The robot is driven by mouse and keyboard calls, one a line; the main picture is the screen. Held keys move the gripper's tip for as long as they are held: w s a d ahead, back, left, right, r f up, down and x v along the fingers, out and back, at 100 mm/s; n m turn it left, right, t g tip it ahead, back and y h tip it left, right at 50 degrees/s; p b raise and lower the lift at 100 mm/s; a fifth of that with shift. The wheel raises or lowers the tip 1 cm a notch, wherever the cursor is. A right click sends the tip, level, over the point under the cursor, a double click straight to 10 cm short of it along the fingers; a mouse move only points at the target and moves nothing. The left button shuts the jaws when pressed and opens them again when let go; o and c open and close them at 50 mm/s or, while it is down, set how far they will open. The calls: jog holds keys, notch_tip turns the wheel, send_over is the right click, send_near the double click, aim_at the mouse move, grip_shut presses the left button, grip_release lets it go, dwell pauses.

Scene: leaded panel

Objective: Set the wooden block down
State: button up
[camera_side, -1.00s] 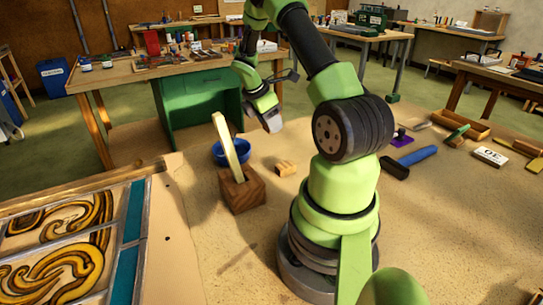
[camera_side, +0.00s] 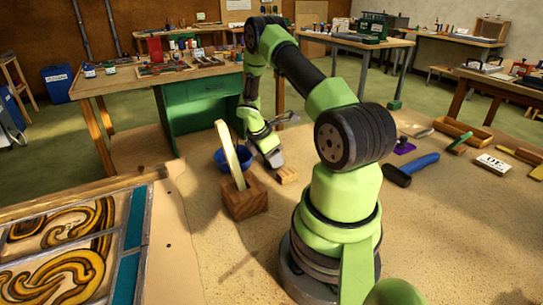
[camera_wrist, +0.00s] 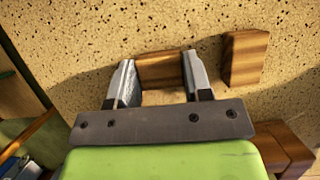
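A wooden block (camera_wrist: 160,69) shows in the wrist view between the two fingertips of my gripper (camera_wrist: 158,80). The fingers stand apart, with the block spanning most or all of the gap. I cannot tell whether both fingers press on it. A second wooden block (camera_wrist: 244,58) lies just right of the fingers on the speckled surface. In the side view, my gripper (camera_side: 275,160) points down at the tabletop. A small light wooden block (camera_side: 286,175) is right beside its tip. I cannot tell there which of the two blocks this is.
A dark wooden holder (camera_side: 243,198) with a pale upright strip (camera_side: 229,152) stands close left of the gripper. A blue bowl (camera_side: 222,158) is behind it. The leaded panel (camera_side: 125,250) lies at left. A blue-handled hammer (camera_side: 412,170) lies at right. The front tabletop is clear.

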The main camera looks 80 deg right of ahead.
jog(key=o, duration=0.4)
jog(key=shift+c, duration=0.2)
jog(key=w+a+r+m+t, duration=0.1)
jog(key=w+a+r, duration=0.15)
jog(key=r, duration=0.35)
jog(key=w+a+r+m+t, duration=0.1)
jog(key=a+r, duration=0.3)
jog(key=r, duration=0.3)
jog(key=w+a+r+m, duration=0.1)
jog(key=w+a+r, duration=0.15)
jog(key=r, duration=0.35)
jog(key=s+a+r+m+t+y, duration=0.1)
jog(key=s+a+r+m+t, duration=0.1)
jog(key=a, duration=0.5)
jog(key=s+a+r+m+t+y, duration=0.2)
jog(key=s+a+r+m+t, duration=0.1)
jog(key=a, duration=0.5)
jog(key=s+a+r+m+t+y, duration=0.2)
jog(key=s+a+r+m, duration=0.3)
jog(key=a, duration=0.3)
jog(key=shift+s+r+t, duration=0.15)
jog(key=shift+r+t, duration=0.55)
jog(key=shift+r, duration=0.1)
jog(key=shift+a, duration=0.1)
